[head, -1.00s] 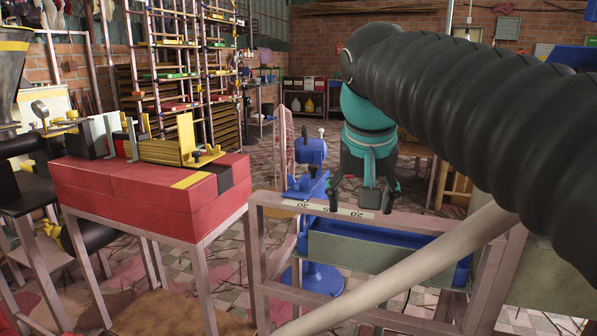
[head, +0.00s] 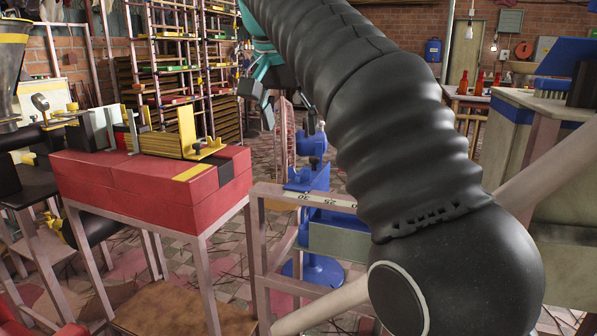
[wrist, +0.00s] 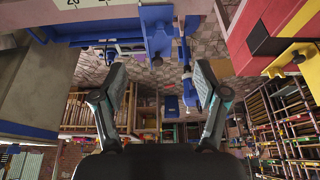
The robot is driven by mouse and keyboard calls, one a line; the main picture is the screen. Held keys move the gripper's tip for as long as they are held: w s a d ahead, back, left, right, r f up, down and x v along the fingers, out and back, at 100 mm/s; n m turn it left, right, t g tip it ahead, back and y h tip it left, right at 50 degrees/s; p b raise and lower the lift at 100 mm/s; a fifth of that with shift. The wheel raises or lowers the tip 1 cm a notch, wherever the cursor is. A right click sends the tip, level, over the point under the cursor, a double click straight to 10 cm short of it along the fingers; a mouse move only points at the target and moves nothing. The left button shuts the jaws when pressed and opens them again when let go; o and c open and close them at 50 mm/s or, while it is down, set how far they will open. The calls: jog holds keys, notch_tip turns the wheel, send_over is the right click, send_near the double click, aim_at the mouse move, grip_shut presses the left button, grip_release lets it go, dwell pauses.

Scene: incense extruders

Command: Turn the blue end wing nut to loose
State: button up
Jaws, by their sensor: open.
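The blue end stop (head: 308,180) is a small blue bracket on the front rail with the printed scale. A small dark wing nut (head: 314,162) shows at it, too small to read its angle. In the wrist view the blue end stop (wrist: 157,28) is at top centre, and its wing nut (wrist: 157,61) hangs at its lower end. My gripper (head: 255,98) is open and empty, up and left of the blue stop in the head view. In the wrist view my gripper (wrist: 160,75) has its fingers spread either side of the wing nut's line of sight, apart from it.
A red block table (head: 140,185) carries a yellow bracket (head: 187,140) with its own knob at the left. A blue pedestal fan (head: 318,270) stands behind the rail. Racks (head: 185,80) stand at the back. My arm covers the rail's right part in the head view.

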aim_at(299, 169)
jog(key=b+x, duration=0.3)
jog(key=x, duration=0.8)
jog(key=shift+s, duration=0.1)
jog(key=c, duration=1.2)
